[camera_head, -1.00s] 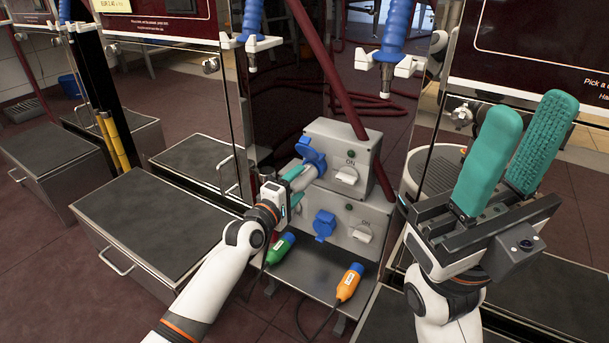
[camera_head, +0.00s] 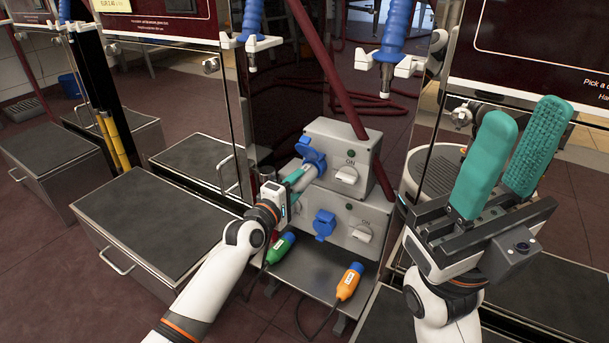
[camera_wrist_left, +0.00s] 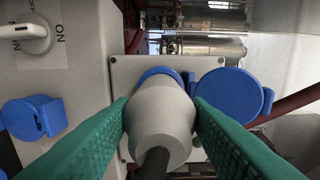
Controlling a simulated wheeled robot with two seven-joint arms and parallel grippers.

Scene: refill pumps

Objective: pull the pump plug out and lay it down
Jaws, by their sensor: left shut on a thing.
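The pump plug (camera_wrist_left: 162,118) is a pale grey, rounded plug with a dark cable running toward the camera in the left wrist view. Its front end meets the blue socket ring (camera_wrist_left: 160,75) and appears seated there. The round blue lid (camera_wrist_left: 232,95) hangs open beside it. In the head view, the socket's blue lid (camera_head: 313,152) is on the upper grey box (camera_head: 332,150). My left gripper (camera_head: 297,182) is shut on the plug, with teal fingers on both sides. My right gripper (camera_head: 510,165) is open and empty at the right, teal fingers pointing up.
A lower grey box (camera_head: 337,222) has a closed blue socket cover and a switch. A green plug (camera_head: 281,248) and an orange plug (camera_head: 350,282) lie on the metal shelf (camera_head: 310,275) below. A dark-topped cabinet (camera_head: 150,220) stands at left.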

